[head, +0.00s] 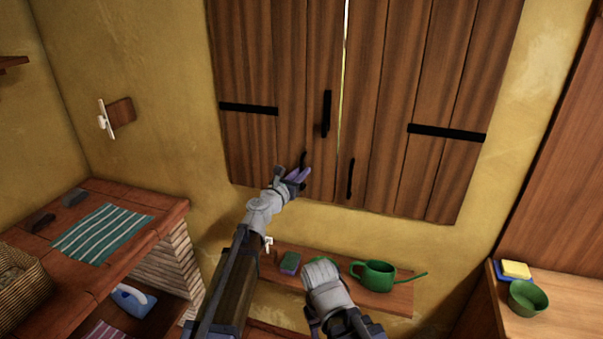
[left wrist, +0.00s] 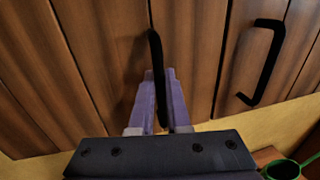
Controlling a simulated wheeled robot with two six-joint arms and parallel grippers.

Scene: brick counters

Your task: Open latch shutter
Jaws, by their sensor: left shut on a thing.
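The wooden shutter has a left panel (head: 260,70) and a right panel (head: 415,85), with a thin bright gap between them. A black upright latch bar (head: 326,113) sits on the left panel beside the gap. Below it is the left panel's black handle (head: 303,159), also in the left wrist view (left wrist: 155,55). My left gripper (head: 298,175) is shut on that handle's lower part, its purple fingers (left wrist: 158,98) on both sides of it. The right panel's black handle (head: 350,178) is free, and shows in the left wrist view (left wrist: 262,62). My right gripper is not visible.
A counter with a striped cloth (head: 103,233) stands left. A green bowl (head: 528,298) stands on the right counter.

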